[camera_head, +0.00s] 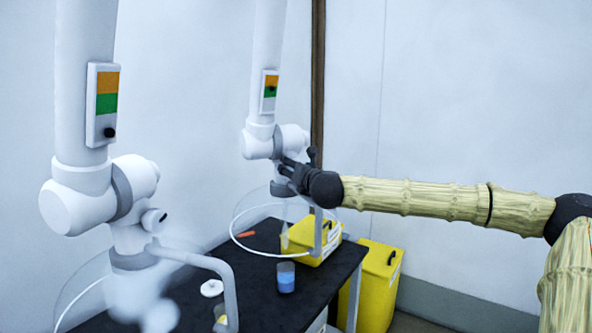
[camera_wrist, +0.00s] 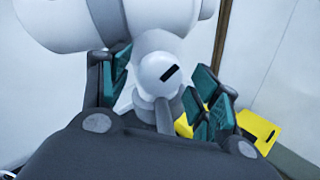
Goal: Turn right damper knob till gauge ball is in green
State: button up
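The right damper knob (camera_wrist: 160,74) is a white round part with a black slot, in the middle of the wrist view. My gripper (camera_wrist: 158,82) has its teal-padded fingers apart, one on each side of the knob. A small gap shows on the left; whether the right finger touches cannot be told. In the head view my gripper (camera_head: 288,168) is at the right extraction arm's joint (camera_head: 262,141) and hides the knob. The right gauge (camera_head: 270,91) has an orange band above a green one. Its dark ball appears to be within the green band.
The left extraction arm (camera_head: 88,200) stands nearer, its gauge ball (camera_head: 110,132) below green. A black bench (camera_head: 262,302) carries a blue-filled beaker (camera_head: 286,278) and a yellow box (camera_head: 305,250) under the right hood. A yellow bin (camera_head: 376,285) stands beside it. The wall behind is bare.

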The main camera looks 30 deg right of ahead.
jog(key=v, duration=1.2)
dwell(0.5)
